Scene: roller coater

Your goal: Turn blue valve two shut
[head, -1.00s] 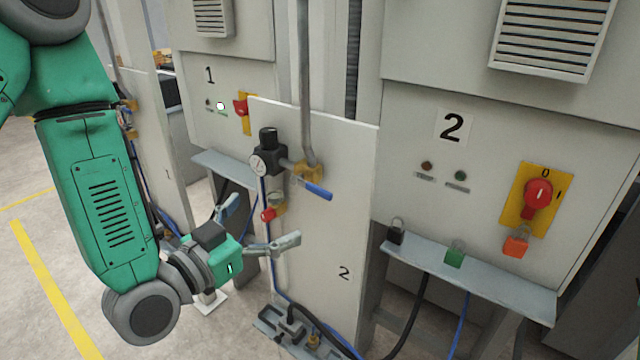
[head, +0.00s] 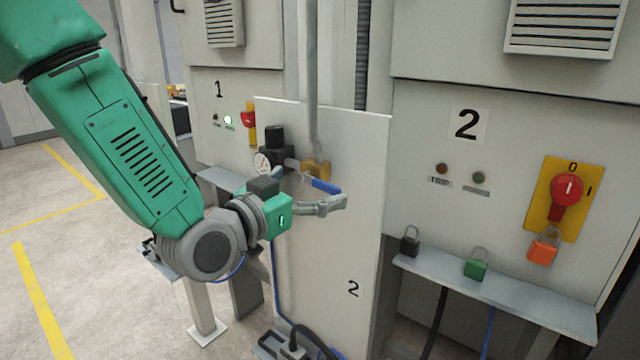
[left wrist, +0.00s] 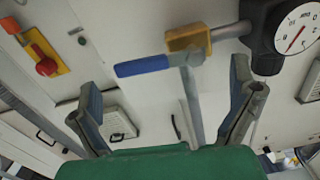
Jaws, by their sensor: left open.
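The blue valve handle (head: 322,185) sits on a yellow valve body (head: 315,168) on the white panel marked 2. In the left wrist view the blue handle (left wrist: 143,66) points left from the yellow body (left wrist: 186,38). My left gripper (head: 312,192) is open in front of the panel, just below the handle in the head view. In the left wrist view its two fingers (left wrist: 166,100) stand apart, with the handle between and beyond them. I cannot tell whether anything touches. One finger is largely hidden in the head view. My right gripper is not in view.
A pressure gauge (head: 262,162) with a black regulator is left of the valve; it shows close to the right finger in the wrist view (left wrist: 296,33). A vertical grey pipe (head: 313,80) rises above the valve. Cabinet 2 has a red switch (head: 567,188) and padlocks on a shelf (head: 500,291).

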